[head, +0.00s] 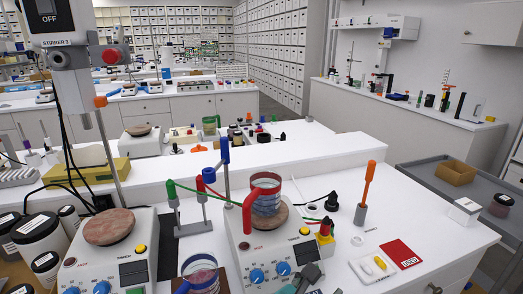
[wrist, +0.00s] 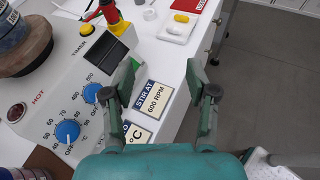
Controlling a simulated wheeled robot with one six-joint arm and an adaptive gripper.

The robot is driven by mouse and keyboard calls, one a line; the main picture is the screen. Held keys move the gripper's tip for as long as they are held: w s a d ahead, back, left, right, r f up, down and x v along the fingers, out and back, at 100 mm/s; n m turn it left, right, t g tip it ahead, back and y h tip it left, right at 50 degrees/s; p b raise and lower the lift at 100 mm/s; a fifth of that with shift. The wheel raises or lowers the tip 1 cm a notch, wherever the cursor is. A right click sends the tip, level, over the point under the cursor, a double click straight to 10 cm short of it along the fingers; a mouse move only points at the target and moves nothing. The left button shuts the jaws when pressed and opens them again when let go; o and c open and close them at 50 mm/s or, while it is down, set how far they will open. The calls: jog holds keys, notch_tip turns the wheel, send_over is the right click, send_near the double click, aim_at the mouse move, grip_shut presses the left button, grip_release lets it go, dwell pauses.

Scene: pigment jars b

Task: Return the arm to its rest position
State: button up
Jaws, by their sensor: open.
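My gripper (wrist: 163,82) shows in the wrist view with its two teal fingers spread apart. Nothing is between the fingertips. Below and between them are the white bench top and a "STIR AT 600 RPM" card (wrist: 158,97). The left finger is close to the front panel of the hot plate stirrer (wrist: 60,95); I cannot tell whether they touch. In the head view, part of my gripper shows at the bottom edge, in front of the same stirrer (head: 252,252). The rest of my arm is out of view.
A jar with blue contents (head: 266,195) stands on the stirrer. Another stirrer (head: 110,255) stands left.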

jog(key=s+d+f+m+t+y, duration=0.2)
jog(key=d+f+y, duration=0.15)
jog(key=f, duration=0.85)
jog(key=s+d+f+m+y, duration=0.2)
jog(key=s+f+m+y, duration=0.3)
jog(key=s+f, duration=0.5)
jog(key=s+r+m+t, duration=0.1)
jog(key=s+r+m, duration=0.1)
jog(key=s+m, duration=0.7)
jog(key=s+d+r+m+t+y, duration=0.1)
jog(key=s+r+m, duration=0.2)
jog(key=s+m, duration=0.7)
jog(key=s, duration=0.5)
jog(key=shift+d+r+t, duration=0.2)
jog(key=shift+r+t, duration=0.1)
jog(key=shift+r, duration=0.05)
